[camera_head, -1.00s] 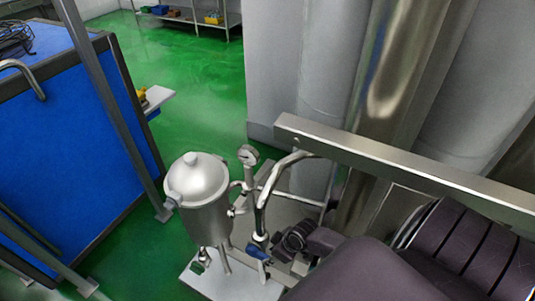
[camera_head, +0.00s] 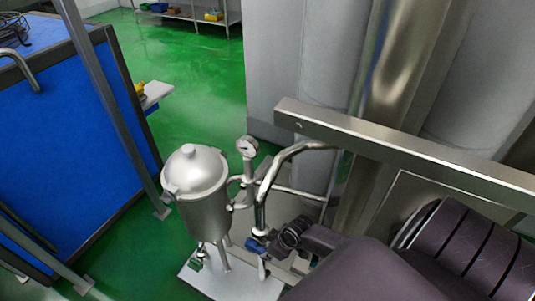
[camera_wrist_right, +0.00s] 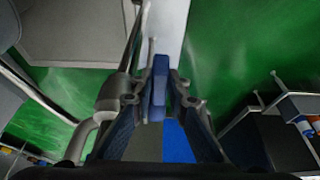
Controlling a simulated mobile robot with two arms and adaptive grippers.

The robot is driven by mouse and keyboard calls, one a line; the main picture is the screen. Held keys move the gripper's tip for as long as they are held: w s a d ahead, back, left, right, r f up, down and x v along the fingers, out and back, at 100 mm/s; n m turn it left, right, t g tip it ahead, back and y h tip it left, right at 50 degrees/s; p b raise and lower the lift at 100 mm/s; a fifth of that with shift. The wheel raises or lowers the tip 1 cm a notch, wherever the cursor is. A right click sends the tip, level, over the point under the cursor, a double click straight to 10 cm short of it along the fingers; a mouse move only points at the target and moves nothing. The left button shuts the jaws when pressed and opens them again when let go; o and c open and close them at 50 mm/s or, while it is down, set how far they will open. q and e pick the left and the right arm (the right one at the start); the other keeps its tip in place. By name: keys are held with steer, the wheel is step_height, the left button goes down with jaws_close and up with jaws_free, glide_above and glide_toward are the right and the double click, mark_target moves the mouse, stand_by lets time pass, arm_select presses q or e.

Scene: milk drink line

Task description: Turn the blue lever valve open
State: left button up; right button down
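The blue lever (camera_head: 256,246) of the valve shows in the head view, low on the pipework right of the steel vessel (camera_head: 205,212). My right gripper (camera_head: 267,243) is at the lever, coming from the right. In the right wrist view the blue lever (camera_wrist_right: 160,82) lies between the two fingertips of my right gripper (camera_wrist_right: 161,98), one finger on each side. The fingertips are close to the lever, but whether they press on it cannot be made out. My left gripper is not in view.
A pressure gauge (camera_head: 247,146) and a curved steel pipe (camera_head: 268,178) stand close to the valve. A steel rail (camera_head: 400,153) crosses above my right arm. A blue-panelled unit (camera_head: 75,150) stands left. Green floor (camera_head: 190,70) is clear behind.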

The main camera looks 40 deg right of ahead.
mark_target(262, 250)
steer(key=shift+r, duration=0.1)
stand_by(0.3)
steer(key=shift+w+a+r+g+h+p, duration=0.1)
steer(key=shift+w+r+g+h+p, duration=0.25)
steer(key=shift+r+g+p, duration=0.6)
steer(key=shift+w+a+g+h+p, duration=0.15)
steer(key=shift+g+h+p, duration=0.1)
steer(key=shift+g+p, duration=0.3)
steer(key=shift+w+r+g+h, duration=0.2)
steer(key=shift+g+h, duration=0.1)
steer(key=shift+g, duration=0.2)
steer(key=shift+w+a+r+g+h+b, duration=0.15)
steer(key=shift+r+g+h+b, duration=0.15)
steer(key=shift+g, duration=0.3)
steer(key=shift+w+a+r+g+h+b, duration=0.1)
steer(key=shift+w+g+h+b, duration=0.1)
steer(key=shift+g+b, duration=0.3)
